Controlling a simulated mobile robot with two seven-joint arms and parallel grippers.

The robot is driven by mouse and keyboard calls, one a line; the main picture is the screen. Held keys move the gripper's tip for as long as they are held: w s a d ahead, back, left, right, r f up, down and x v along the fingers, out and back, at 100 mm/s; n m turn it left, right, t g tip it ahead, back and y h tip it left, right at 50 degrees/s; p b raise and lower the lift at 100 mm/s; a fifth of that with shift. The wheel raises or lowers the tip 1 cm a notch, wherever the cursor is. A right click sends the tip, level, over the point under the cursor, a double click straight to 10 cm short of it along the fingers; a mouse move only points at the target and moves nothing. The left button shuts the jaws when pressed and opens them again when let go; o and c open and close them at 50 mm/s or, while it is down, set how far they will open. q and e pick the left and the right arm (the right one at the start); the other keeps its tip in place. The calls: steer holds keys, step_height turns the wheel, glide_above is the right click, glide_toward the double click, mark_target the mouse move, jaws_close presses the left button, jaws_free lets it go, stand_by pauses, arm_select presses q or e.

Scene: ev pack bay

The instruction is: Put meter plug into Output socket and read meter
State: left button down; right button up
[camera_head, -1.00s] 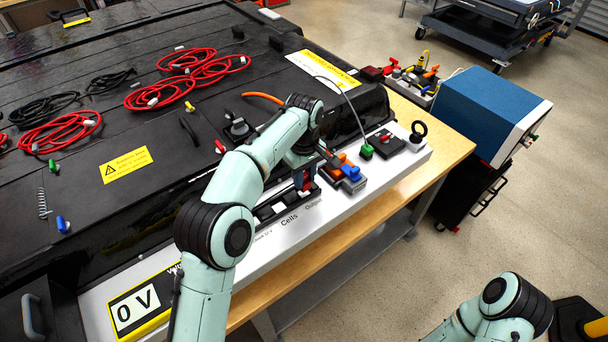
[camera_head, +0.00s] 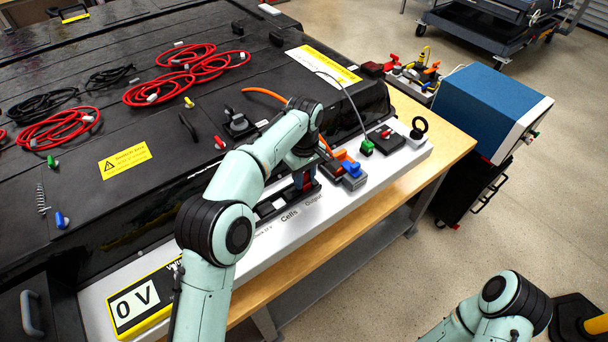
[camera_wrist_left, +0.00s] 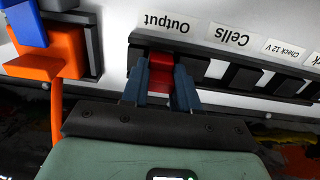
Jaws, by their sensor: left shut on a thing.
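The red meter plug (camera_wrist_left: 161,72) is between the blue-grey fingers of my left gripper (camera_wrist_left: 160,92), which is shut on it. In the wrist view it stands at the black socket strip (camera_wrist_left: 200,68), at the end labelled "Output"; I cannot tell how deep it sits. In the head view my left gripper (camera_head: 303,181) is low over the strip's far end, past the "Cells" label, partly hidden by my arm. The voltmeter (camera_head: 143,303) with a yellow frame shows "0 V" at lower left. My right arm shows at bottom right, but its gripper is outside the picture.
An orange and blue connector (camera_head: 347,165) stands close beside the strip; it also shows in the wrist view (camera_wrist_left: 52,50) with an orange cable. A green plug (camera_head: 367,147) and a padlock (camera_head: 418,127) are farther right. The black battery pack (camera_head: 165,200) lies behind.

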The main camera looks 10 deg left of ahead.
arm_select(q)
steer(key=shift+f, duration=0.2)
steer(key=c, duration=0.8)
jaws_free()
step_height(320, 180, up, 13)
steer(key=p, duration=0.4)
steer(key=shift+r, duration=0.2)
arm_select(e)
steer(key=w+r, duration=0.4)
steer(key=r, duration=0.1)
steer(key=shift+w+t, duration=0.15)
steer(key=shift+t, duration=0.15)
steer(key=shift+r, duration=0.1)
